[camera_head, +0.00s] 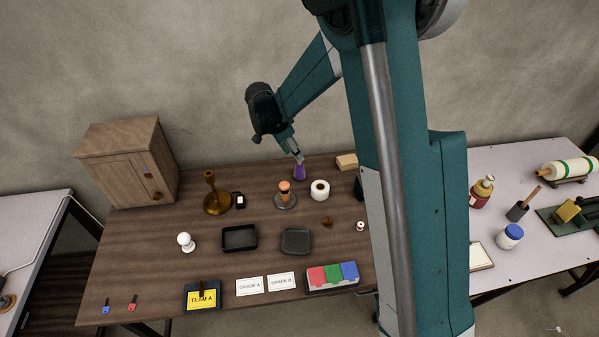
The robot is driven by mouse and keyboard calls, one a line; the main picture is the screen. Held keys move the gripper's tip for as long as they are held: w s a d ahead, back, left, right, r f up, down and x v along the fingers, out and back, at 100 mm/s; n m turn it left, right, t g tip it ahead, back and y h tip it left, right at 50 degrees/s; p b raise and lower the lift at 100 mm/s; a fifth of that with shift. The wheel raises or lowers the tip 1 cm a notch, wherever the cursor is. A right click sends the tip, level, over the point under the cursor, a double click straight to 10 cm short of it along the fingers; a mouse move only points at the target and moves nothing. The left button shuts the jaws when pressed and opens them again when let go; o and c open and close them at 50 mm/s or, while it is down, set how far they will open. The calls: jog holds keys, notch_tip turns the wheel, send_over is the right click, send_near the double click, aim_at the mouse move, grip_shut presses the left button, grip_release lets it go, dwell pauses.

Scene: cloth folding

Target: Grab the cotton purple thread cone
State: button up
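A purple thread cone (299,172) stands upright near the back of the brown wooden table. My gripper (298,157) points down from above, its fingertips at the top of the cone. The fingers are small in this view, and I cannot tell whether they are closed on the cone's tip or only close to it. The cone's base appears to rest on the table.
An orange-topped spool on a stand (284,194) and a white roll (320,190) stand just in front. A brass stand (214,195) is to the left, a wooden block (347,162) to the right. Two dark trays (240,249) lie nearer the front. A wooden cabinet (130,163) stands back left.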

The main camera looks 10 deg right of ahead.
aim_at(300, 170)
jog(key=shift+x, duration=1.25)
jog(key=shift+f, duration=0.1)
jog(key=shift+x, duration=2.45)
jog(key=shift+a+f, duration=0.1)
jog(key=shift+a, duration=0.05)
jog(key=shift+c, duration=0.2)
jog(key=c, duration=1.1)
